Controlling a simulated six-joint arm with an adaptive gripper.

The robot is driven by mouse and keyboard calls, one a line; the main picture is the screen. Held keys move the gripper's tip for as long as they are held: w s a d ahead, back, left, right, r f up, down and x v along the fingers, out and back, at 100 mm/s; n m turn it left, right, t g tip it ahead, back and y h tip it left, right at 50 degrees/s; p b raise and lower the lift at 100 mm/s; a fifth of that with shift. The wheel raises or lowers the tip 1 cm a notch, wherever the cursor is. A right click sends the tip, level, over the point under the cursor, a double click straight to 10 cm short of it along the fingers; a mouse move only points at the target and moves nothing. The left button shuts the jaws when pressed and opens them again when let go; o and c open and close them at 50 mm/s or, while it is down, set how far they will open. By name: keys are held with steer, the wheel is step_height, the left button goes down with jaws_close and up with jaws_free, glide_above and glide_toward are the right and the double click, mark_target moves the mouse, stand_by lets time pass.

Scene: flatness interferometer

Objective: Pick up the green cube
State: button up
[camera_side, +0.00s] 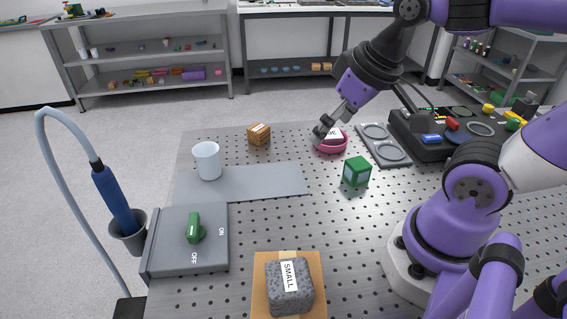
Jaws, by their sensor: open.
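The green cube (357,172) sits on the perforated metal table, right of the table's middle, with a pale label on one side face. My gripper (322,130) is above and to the left of the cube, farther back. It is open, and its fingertips are close to a pink round object (331,143) with a white label. I cannot tell whether they touch it. The cube is apart from my gripper and fully visible.
A grey tray with round recesses (396,155) and a black equipment box (432,151) lie behind and right of the cube. A white cup (208,161), a cardboard box (259,135), a switch panel (177,249) and a grey block marked SMALL (289,286) stand elsewhere. The table left of the cube is clear.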

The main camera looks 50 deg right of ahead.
steer(key=d+f+m+g, duration=0.5)
steer(key=d, duration=0.7)
glide_above(357, 161)
steer(key=shift+m, duration=0.3)
steer(key=f, duration=0.5)
steer(key=shift+s+a, duration=0.1)
steer(key=shift+s, duration=0.15)
steer(key=f, duration=0.6)
steer(key=shift+w, duration=0.2)
steer(key=c, duration=1.4)
